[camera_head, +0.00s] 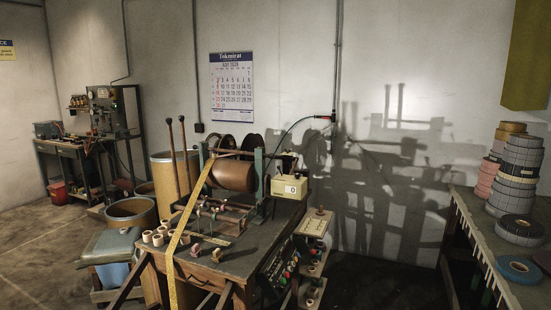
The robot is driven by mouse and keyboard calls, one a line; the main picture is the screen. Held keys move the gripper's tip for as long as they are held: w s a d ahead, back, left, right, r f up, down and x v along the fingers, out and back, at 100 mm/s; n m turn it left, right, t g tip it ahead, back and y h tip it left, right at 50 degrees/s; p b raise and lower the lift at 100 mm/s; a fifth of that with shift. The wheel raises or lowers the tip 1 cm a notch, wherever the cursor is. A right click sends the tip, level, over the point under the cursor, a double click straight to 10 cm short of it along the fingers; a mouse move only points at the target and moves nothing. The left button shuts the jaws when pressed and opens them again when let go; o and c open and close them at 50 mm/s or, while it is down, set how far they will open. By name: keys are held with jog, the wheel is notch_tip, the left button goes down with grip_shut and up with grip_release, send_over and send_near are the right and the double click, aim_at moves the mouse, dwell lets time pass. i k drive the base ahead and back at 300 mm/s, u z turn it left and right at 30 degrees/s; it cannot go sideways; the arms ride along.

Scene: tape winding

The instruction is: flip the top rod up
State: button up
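The tape winding machine (258,180) stands on a dark workbench (235,262) in the middle of the view. A large brown roll (233,175) is mounted across it. A yellow tape (189,220) runs from the roll down over the bench's front edge. A thin bar (233,153) crosses just above the roll; I cannot tell for certain whether it is the top rod. Two upright rods with brown knobs (183,140) rise left of the roll. Lower rods (215,212) with small fittings lie in front of it. My gripper is not in view.
Small tape cores (158,238) sit on the bench's left side. A white counter box (289,187) and a control panel (280,265) are on the right. Tape rolls (519,165) stack on the right-hand table (485,230). Barrels (132,213) stand left. Dark floor lies between bench and right table.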

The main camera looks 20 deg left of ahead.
aim_at(271, 156)
jog(key=u, duration=1.4)
jog(key=k, duration=0.65)
jog(key=u, duration=0.3)
jog(key=i, duration=0.3)
jog(key=z, duration=1.25)
jog(key=i, duration=1.05)
jog(key=z, duration=0.35)
jog(key=i, duration=1.15)
jog(key=u, duration=1.35)
jog(key=i, duration=0.65)
jog(key=u, duration=0.75)
